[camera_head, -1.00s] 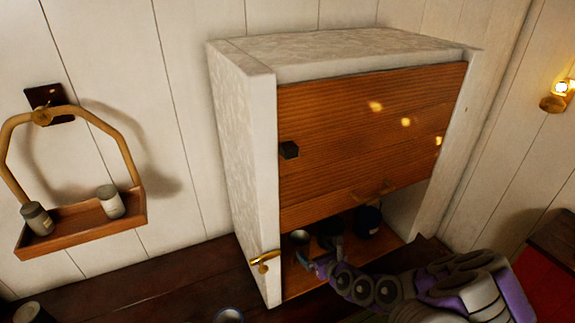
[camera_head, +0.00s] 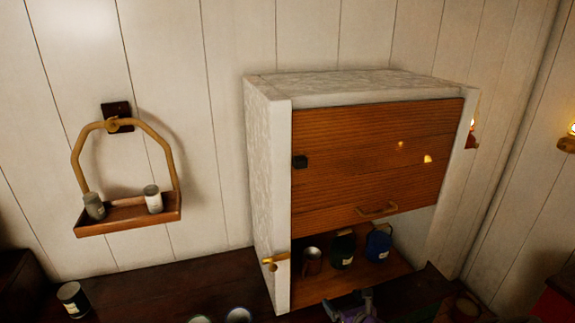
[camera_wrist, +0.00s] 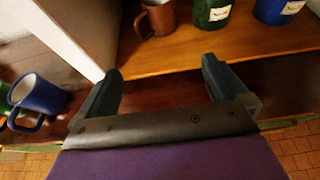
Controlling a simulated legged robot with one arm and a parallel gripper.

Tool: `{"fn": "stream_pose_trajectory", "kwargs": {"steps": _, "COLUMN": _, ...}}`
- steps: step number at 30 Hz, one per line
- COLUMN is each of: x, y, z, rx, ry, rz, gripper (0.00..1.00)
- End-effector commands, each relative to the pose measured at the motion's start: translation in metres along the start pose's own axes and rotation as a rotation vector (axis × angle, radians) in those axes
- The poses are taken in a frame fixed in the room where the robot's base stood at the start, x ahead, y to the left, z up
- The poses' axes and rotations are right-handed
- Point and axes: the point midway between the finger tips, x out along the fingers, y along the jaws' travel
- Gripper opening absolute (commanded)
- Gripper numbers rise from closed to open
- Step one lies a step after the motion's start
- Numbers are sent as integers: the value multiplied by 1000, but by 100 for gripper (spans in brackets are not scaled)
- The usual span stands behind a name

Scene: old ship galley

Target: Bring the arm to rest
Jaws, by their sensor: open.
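My gripper (camera_wrist: 160,75) is open in the wrist view, with nothing between its two dark fingers. Its fingers point toward the front edge of the cabinet's bottom shelf (camera_wrist: 190,62). A brown mug (camera_wrist: 160,20), a green labelled canister (camera_wrist: 211,14) and a blue labelled canister (camera_wrist: 276,10) stand beyond the fingertips, apart from them.
The cabinet's wooden door (camera_head: 375,150) is raised above the open bottom. A blue mug (camera_wrist: 38,95) stands left of my gripper on the dark counter (camera_head: 180,290). A hanging shelf (camera_head: 125,218) with two small jars is on the left wall. A labelled jar (camera_head: 73,299) stands on the counter.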

Motion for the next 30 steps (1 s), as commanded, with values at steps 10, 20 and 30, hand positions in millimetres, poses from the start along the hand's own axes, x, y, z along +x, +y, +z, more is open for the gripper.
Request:
{"fn": "stream_pose_trajectory", "kwargs": {"steps": 10, "x": -4, "y": 30, "z": 65, "rx": -164, "ry": -146, "rz": 97, "gripper": 100}}
{"fn": "stream_pose_trajectory", "kwargs": {"steps": 20, "x": -32, "y": 108, "z": 154, "rx": -452, "ry": -372, "rz": 291, "gripper": 100}}
{"fn": "stream_pose_trajectory", "kwargs": {"steps": 30, "x": -147, "y": 264, "z": 206, "rx": -998, "ry": -677, "rz": 733, "gripper": 100}}
